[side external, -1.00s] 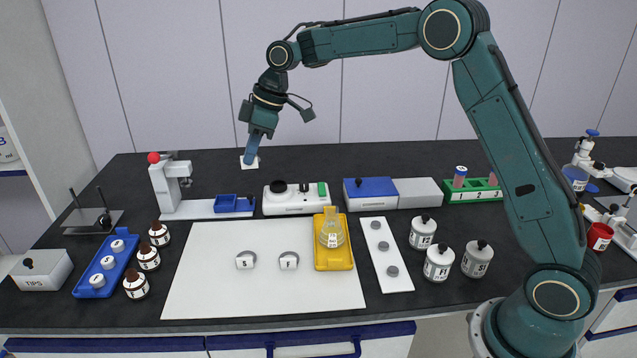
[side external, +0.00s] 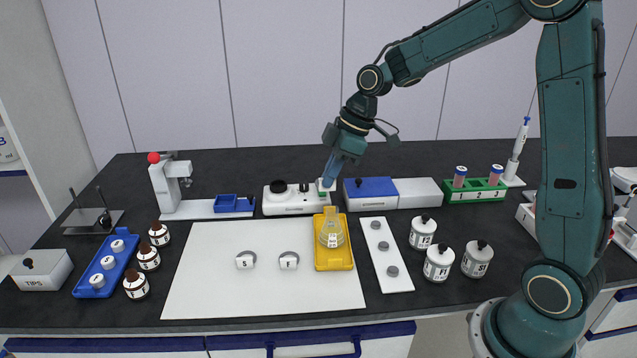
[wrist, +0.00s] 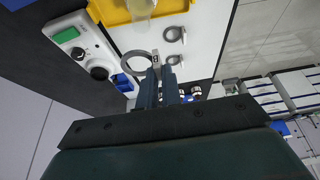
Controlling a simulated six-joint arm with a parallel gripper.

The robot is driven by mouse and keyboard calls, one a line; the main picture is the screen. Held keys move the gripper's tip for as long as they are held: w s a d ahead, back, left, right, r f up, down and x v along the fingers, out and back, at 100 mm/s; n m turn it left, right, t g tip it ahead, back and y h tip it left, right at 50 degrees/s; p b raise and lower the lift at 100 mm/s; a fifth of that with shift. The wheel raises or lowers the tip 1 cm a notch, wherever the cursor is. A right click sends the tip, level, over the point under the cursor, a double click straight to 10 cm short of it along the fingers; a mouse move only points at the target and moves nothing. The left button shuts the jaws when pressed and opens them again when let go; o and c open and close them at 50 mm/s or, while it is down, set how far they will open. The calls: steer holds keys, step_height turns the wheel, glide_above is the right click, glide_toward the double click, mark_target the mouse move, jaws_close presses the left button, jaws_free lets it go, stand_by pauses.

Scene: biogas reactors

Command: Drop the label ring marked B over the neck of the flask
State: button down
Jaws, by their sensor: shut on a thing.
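A clear flask (side external: 332,229) stands upright in a yellow tray (side external: 333,264) on the white mat. Part of the flask (wrist: 141,8) and tray (wrist: 176,7) shows at the top of the wrist view. My gripper (side external: 326,183) is shut on the label ring (wrist: 126,64), pinching its pale tag (wrist: 155,55). The tag's small mark is hard to read. The ring hangs out to one side of the fingertips in the wrist view. In the side view my gripper is above and behind the flask, near the hotplate's right end, with the ring apart from the neck.
Two other label rings, marked S (side external: 245,260) and F (side external: 289,261), lie on the white mat (side external: 215,285). A white hotplate (side external: 291,203) stands behind the tray. A blue-lidded box (side external: 371,188) is to its right. Weights lie on a white strip (side external: 393,269) right of the tray.

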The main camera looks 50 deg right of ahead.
steer(key=shift+s+d+f, duration=0.1)
steer(key=shift+s+f, duration=0.05)
steer(key=shift+s, duration=0.3)
steer(key=shift+s+d+f, duration=0.1)
steer(key=shift+s, duration=0.3)
steer(key=shift+f, duration=0.25)
steer(key=shift+f, duration=1.8)
steer(key=shift+f, duration=1.35)
stand_by(0.9)
steer(key=shift+f, duration=0.25)
